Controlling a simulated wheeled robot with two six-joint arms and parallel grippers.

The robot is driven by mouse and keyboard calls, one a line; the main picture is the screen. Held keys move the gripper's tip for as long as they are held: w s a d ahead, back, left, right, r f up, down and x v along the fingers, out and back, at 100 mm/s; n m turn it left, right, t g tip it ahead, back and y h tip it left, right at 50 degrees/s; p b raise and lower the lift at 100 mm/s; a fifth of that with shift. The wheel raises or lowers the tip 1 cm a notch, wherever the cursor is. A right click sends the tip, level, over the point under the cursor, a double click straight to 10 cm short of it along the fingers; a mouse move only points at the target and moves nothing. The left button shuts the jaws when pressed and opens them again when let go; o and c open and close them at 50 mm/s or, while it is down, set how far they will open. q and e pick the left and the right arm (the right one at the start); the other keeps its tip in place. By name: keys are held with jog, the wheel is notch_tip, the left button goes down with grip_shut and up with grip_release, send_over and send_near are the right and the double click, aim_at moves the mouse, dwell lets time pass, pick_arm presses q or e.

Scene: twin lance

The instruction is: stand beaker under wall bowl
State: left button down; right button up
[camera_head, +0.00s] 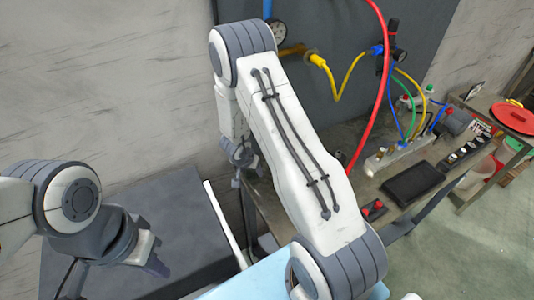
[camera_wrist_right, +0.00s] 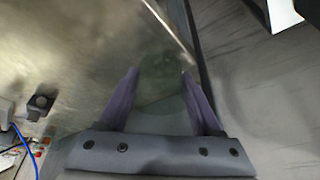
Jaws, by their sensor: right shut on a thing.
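My right gripper (camera_wrist_right: 160,100) is shut on a see-through greenish thing, likely the beaker (camera_wrist_right: 160,75), between its two purple-grey fingers in the right wrist view. The beaker's outline is faint, and I cannot tell its tilt or whether it touches anything below. In the head view my right arm crosses the middle, with its wrist end (camera_head: 240,155) beside the wall and the bench. The beaker cannot be made out there. My left gripper (camera_head: 153,262) is at the lower left over a dark surface; its jaw gap cannot be made out. I cannot identify the wall bowl in either view.
A dark table (camera_head: 120,200) stands along the wall at left. The workbench (camera_head: 290,205) carries a black tray (camera_head: 412,181), a fitting block (camera_head: 400,150) and a red-knobbed part (camera_head: 374,209). A red hose (camera_head: 384,90) hangs in front. A red lid (camera_head: 514,117) lies far right.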

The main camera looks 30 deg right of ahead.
jog(key=d, duration=0.2)
jog(key=w+d+p, duration=0.1)
jog(key=d, duration=0.1)
jog(key=w+d+p, duration=0.1)
jog(key=shift+w+d+r, duration=0.15)
jog(key=shift+w+d, duration=0.05)
jog(key=shift+d, duration=0.2)
jog(key=d+p, duration=0.1)
jog(key=w+d+p, duration=0.1)
jog(key=shift+w+d+r, duration=0.1)
jog(key=shift+d+r, duration=0.05)
jog(key=shift+d, duration=0.2)
jog(key=shift+d+f, duration=0.25)
jog(key=shift+f, duration=0.75)
jog(key=shift+f, duration=0.1)
jog(key=o, duration=1.2)
